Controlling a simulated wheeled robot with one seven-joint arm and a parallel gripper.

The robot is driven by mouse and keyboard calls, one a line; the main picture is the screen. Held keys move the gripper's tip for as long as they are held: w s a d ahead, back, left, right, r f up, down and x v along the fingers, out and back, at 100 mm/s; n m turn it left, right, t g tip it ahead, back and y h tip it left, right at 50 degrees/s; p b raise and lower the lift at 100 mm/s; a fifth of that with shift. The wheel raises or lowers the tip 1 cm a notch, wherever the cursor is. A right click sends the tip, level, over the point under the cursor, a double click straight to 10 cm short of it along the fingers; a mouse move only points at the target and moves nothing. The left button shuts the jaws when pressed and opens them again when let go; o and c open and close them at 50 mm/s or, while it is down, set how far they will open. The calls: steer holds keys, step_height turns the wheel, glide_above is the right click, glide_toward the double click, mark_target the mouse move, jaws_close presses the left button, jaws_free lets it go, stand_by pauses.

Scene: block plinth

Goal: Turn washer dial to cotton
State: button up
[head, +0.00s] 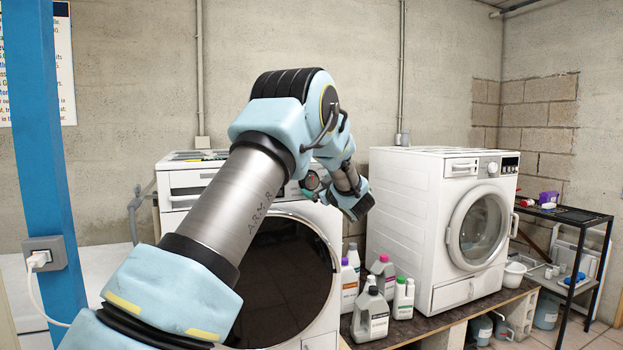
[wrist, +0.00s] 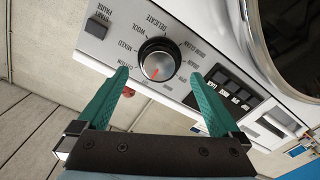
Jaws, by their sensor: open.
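The washer dial (wrist: 157,65) is a round black knob with a silver face on the white control panel of the left washer (head: 330,240). Its red mark points toward the bottom of the wrist view. My gripper (wrist: 158,75) is open, with one teal finger on each side of the dial's lower part. I cannot tell whether either finger touches it. In the head view my arm covers much of the left washer's panel.
A start/pause button (wrist: 97,27) and a display (wrist: 238,88) flank the dial. Several detergent bottles (head: 375,312) stand between the left washer and a second white washer (head: 420,215). A black rack (head: 565,215) stands at the far right, and a blue post (head: 42,150) at left.

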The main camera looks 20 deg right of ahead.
mark_target(312, 183)
steer(key=w, duration=0.1)
steer(key=w+p, duration=0.1)
steer(key=w, duration=0.2)
steer(key=shift+w+a, duration=0.25)
steer(key=shift+w, duration=0.15)
steer(key=c, duration=1.3)
